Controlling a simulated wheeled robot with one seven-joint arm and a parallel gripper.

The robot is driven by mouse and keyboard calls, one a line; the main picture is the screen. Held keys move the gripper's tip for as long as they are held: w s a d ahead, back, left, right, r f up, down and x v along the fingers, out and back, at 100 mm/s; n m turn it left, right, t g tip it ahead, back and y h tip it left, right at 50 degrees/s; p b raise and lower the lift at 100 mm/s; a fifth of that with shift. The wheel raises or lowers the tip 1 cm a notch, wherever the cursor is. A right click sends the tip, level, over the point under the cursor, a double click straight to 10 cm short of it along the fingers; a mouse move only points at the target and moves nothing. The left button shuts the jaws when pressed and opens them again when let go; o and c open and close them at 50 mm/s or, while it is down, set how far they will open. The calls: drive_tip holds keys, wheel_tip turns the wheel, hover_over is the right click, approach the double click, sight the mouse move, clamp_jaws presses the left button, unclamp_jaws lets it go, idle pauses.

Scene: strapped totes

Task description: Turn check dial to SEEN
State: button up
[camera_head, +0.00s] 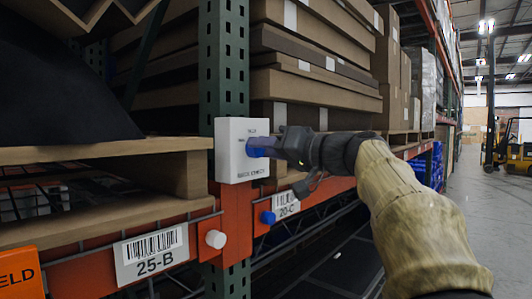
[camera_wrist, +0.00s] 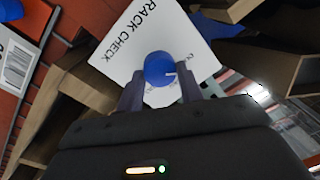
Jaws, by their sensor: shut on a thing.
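The check dial is a blue knob (camera_wrist: 159,69) on a white box (camera_head: 231,150) fixed to the green rack upright. The box face reads "RACK CHECK" in the wrist view (camera_wrist: 128,58). My gripper (camera_head: 272,148) reaches in from the right in the head view, its fingers at the knob. In the wrist view the two fingers (camera_wrist: 160,90) stand either side of the blue knob, shut on it. Small lettering shows on the box above and beside the knob, partly hidden and too small to read. I cannot tell which mark the dial points at.
An orange beam carries labels 25-B (camera_head: 152,254) and 20-C (camera_head: 285,205), a white knob (camera_head: 215,239) and a blue knob (camera_head: 267,217). Stacked cartons (camera_head: 320,60) fill the shelves behind. A clear aisle (camera_head: 495,220) with a yellow forklift (camera_head: 512,150) lies at the right.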

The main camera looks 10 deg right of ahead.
drive_tip(key=m+b, duration=0.1)
drive_tip(key=m, duration=0.4)
drive_tip(key=m+b, duration=0.1)
drive_tip(key=m, duration=0.4)
drive_tip(key=shift+f+t, duration=0.2)
drive_tip(key=shift+t, duration=0.1)
drive_tip(key=o, duration=1)
drive_tip(key=shift+s+d+f, duration=0.1)
drive_tip(key=shift+s+d, duration=0.3)
drive_tip(key=shift+d, duration=0.05)
drive_tip(key=b+v, duration=0.4)
drive_tip(key=v, duration=1.2)
drive_tip(key=shift+s, duration=0.2)
